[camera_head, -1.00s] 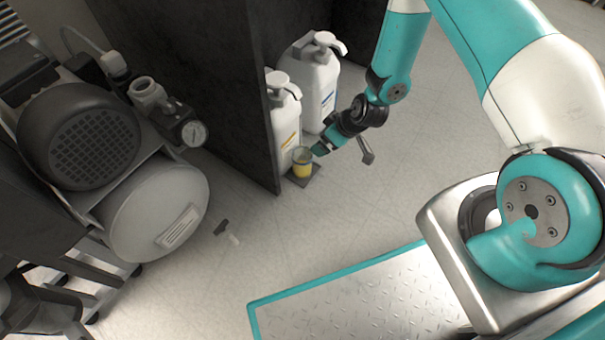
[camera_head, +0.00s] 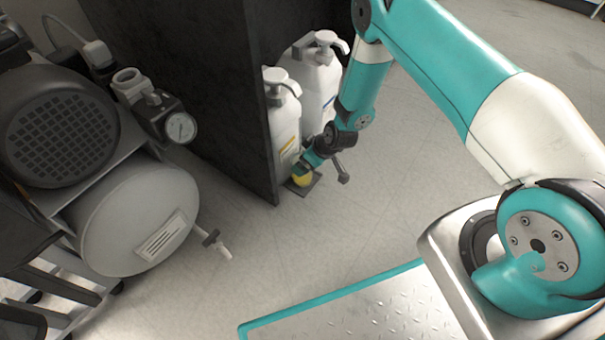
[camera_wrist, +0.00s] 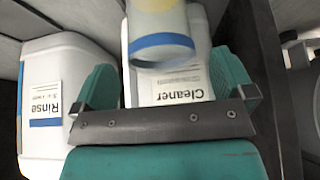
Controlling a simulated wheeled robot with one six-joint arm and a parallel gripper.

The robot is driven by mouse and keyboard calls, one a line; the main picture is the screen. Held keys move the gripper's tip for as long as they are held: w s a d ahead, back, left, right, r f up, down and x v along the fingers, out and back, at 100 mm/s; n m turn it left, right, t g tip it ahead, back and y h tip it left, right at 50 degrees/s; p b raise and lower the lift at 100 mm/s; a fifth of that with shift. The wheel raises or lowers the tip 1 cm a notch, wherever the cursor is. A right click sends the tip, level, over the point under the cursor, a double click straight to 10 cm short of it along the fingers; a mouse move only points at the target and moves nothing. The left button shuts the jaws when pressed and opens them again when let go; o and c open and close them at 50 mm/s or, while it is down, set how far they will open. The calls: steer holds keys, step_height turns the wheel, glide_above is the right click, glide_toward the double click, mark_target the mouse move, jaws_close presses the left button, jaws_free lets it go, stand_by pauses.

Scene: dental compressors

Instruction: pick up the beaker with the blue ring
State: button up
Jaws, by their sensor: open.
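The beaker (camera_wrist: 160,22) shows at the top middle of the wrist view, with a blue ring (camera_wrist: 162,48) around its rim. In the head view, its yellow lower part (camera_head: 303,181) shows on a small dark mat (camera_head: 312,188) on the floor, partly hidden by my gripper (camera_head: 303,168). In the wrist view, my gripper (camera_wrist: 163,80) is open, with one teal finger on each side and the beaker ahead, roughly centred between them. I cannot tell whether the fingers overlap the beaker in depth. Nothing is held.
A white Cleaner bottle (camera_wrist: 175,88) and a white Rinse bottle (camera_wrist: 50,95) stand close to the beaker. A dark panel (camera_head: 262,130) stands left of the bottles. A compressor (camera_head: 140,220) is further left. The floor in front is clear.

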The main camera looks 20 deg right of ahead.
steer(key=b+x, duration=0.3)
steer(key=x, duration=0.1)
steer(key=shift+w+a+f, duration=0.1)
steer(key=shift+a, duration=0.05)
steer(key=c, duration=1)
steer(key=shift+c, duration=0.2)
